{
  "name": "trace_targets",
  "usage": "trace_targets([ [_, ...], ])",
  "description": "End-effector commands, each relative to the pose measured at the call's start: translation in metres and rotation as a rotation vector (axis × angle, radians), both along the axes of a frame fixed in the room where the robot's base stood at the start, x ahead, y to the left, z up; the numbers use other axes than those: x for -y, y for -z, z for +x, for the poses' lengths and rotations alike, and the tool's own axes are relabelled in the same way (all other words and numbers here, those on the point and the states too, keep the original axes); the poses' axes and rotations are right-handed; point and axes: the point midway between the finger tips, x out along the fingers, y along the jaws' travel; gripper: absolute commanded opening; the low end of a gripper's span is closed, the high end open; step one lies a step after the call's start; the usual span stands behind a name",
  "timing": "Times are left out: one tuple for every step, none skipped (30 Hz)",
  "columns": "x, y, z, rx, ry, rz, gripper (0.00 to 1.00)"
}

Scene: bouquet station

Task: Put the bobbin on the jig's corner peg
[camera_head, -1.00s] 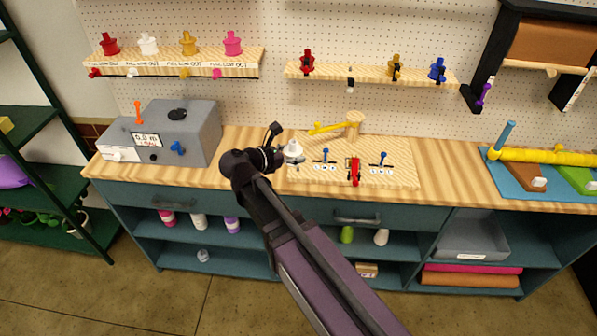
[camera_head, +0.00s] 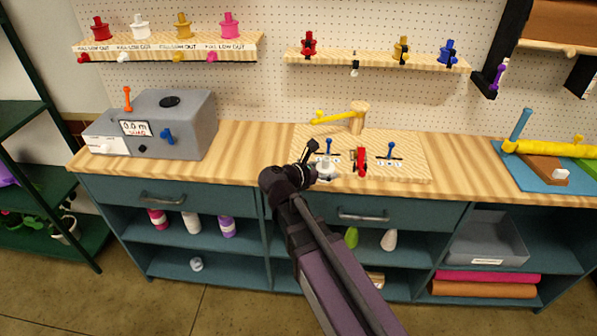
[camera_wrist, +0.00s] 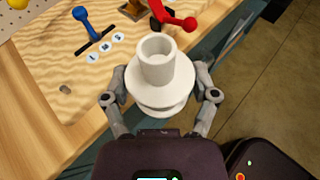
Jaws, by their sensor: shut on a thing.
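My gripper (camera_wrist: 160,96) is shut on the white bobbin (camera_wrist: 160,84), its fingers on either side of it. The bobbin is roughly upright, with its hollow neck facing the wrist camera. In the head view the bobbin (camera_head: 324,171) is by the front left part of the wooden jig board (camera_head: 413,150); its height above the board is unclear. The board bears two blue levers (camera_head: 390,151), a red clamp-like part (camera_head: 361,161) and a wooden post (camera_head: 358,117) with a yellow arm. I cannot make out a corner peg. A small dark hole (camera_wrist: 65,89) shows in the wrist view.
A grey machine (camera_head: 185,130) stands left on the bench (camera_head: 240,150). Shelves above carry coloured spools, including a white one (camera_head: 140,27). A blue mat (camera_head: 510,173) with a yellow bar lies at the right. Bench top between machine and jig is clear.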

Motion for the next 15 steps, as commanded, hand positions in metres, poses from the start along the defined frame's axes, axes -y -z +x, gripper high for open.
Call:
trace_targets([
  [0.0031, 0.0068, 0.0002, 0.0, 0.001, 0.0, 0.29],
  [0.0042, 0.0079, 0.0004, 0.0, 0.001, 0.0, 0.29],
  [0.0053, 0.0089, 0.0006, 0.0, 0.001, 0.0, 0.29],
  [0.0059, 0.0094, 0.0009, 0.0, 0.001, 0.0, 0.29],
  [0.0063, 0.0097, 0.001, 0.0, 0.001, 0.0, 0.29],
  [0.0067, 0.0097, 0.0011, 0.0, 0.001, 0.0, 0.29],
  [0.0069, 0.0097, 0.0013, 0.0, 0.001, -0.001, 0.29],
  [0.0069, 0.0095, 0.0013, 0.0, 0.001, -0.001, 0.29],
  [0.0069, 0.0093, 0.0013, 0.0, 0.001, -0.001, 0.29],
  [0.0069, 0.0091, 0.0013, 0.0, 0.001, -0.001, 0.29],
  [0.007, 0.009, 0.0014, 0.0, 0.001, -0.001, 0.29],
  [0.007, 0.0089, 0.0014, 0.0, 0.001, -0.001, 0.29],
  [0.007, 0.0089, 0.0014, 0.0, 0.001, -0.001, 0.29],
  [0.007, 0.0089, 0.0014, 0.0, 0.001, -0.001, 0.29],
  [0.007, 0.0089, 0.0014, 0.0, 0.001, -0.001, 0.29],
])
